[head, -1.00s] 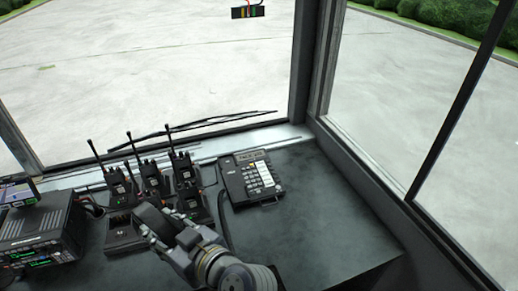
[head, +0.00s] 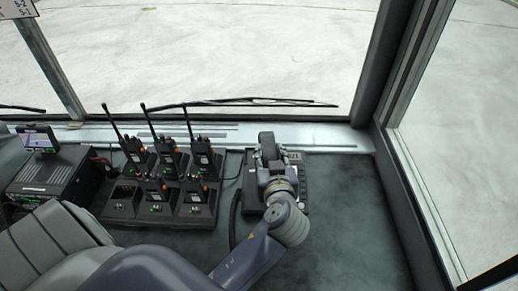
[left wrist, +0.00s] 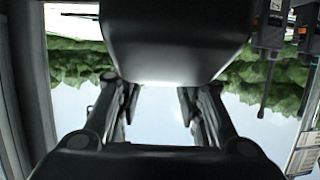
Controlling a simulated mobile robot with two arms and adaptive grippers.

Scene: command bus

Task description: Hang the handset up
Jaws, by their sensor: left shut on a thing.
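The desk phone base (head: 297,196) sits on the dark dash, right of the radios, partly covered by my left arm. In the left wrist view the handset (left wrist: 175,45) is a large dark block at the top, by the fingertips (left wrist: 158,97). Whether the handset touches its cradle is hidden. A black cord (head: 234,215) runs along the left of the base. My right gripper is not in view.
A charger rack (head: 160,209) holding several handheld radios with antennas stands left of the phone. A radio unit (head: 48,180) with a small screen (head: 38,141) is farther left. The dash right of the phone (head: 350,200) is clear.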

